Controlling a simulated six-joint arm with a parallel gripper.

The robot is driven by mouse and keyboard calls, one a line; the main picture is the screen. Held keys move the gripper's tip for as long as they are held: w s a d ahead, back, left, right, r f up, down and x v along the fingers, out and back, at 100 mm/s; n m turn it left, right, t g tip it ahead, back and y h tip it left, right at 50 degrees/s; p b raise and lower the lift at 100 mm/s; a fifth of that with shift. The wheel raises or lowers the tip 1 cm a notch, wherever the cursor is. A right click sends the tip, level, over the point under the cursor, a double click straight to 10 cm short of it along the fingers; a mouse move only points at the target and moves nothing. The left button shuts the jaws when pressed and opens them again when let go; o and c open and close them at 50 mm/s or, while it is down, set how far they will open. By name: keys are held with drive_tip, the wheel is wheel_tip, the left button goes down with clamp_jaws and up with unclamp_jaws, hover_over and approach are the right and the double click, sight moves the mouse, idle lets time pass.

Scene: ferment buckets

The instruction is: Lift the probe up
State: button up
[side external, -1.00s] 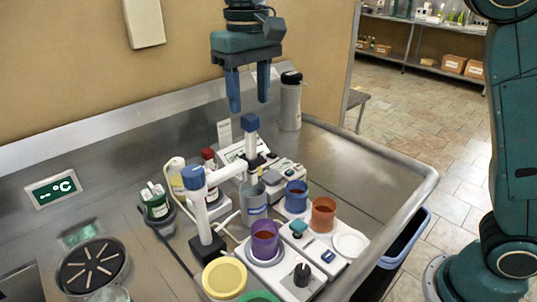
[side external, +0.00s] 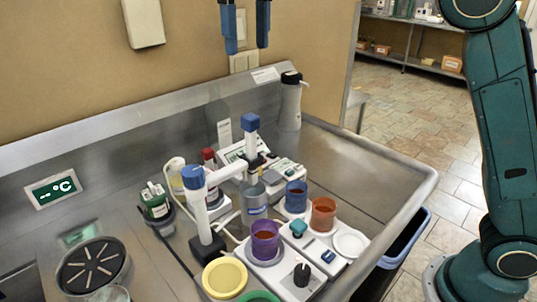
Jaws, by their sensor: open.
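The probe (side external: 251,142) stands upright with a blue block-shaped cap, at the end of a white stand arm (side external: 226,171). The stand's post (side external: 199,205) has a second blue cap and a black foot. My gripper (side external: 246,46) is at the top edge of the view, with two blue fingers apart and nothing between them. It is well above the probe's cap and apart from it. The gripper's body is out of view.
Purple (side external: 265,240), blue (side external: 296,196) and orange (side external: 323,214) cups stand on white devices. A yellow lid (side external: 224,278) lies in front. A grey bottle (side external: 290,102) stands at the back. The basin's right side is clear.

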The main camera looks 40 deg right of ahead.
drive_tip(key=shift+r, duration=0.4)
drive_tip(key=shift+c, duration=0.5)
